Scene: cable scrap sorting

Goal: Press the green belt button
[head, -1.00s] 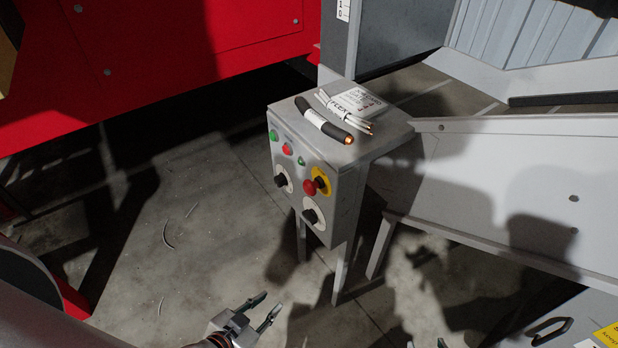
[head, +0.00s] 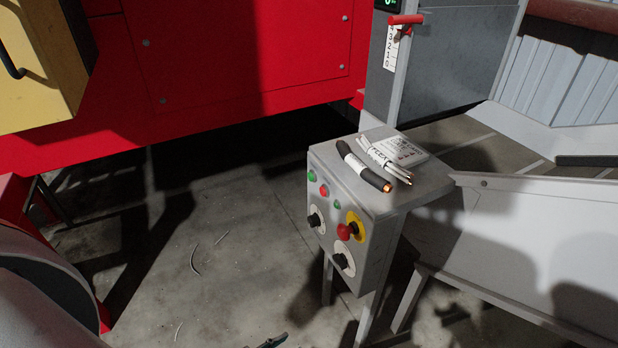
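The grey control box (head: 372,250) stands on legs right of centre. Its front face has a green round button (head: 312,175) at the upper left, a red button (head: 324,190) beside it, and a second small green button or lamp (head: 337,204) further right. I cannot read which one is labelled for the belt. Only a dark fingertip of my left gripper (head: 272,341) shows at the bottom edge, well below and left of the box, apart from it. The rest of that gripper is cut off. My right gripper is out of view.
A red mushroom button (head: 346,231) on a yellow plate and two black knobs, an upper (head: 314,220) and a lower (head: 343,262), share the panel. A pale metal chute (head: 520,220) adjoins the right.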

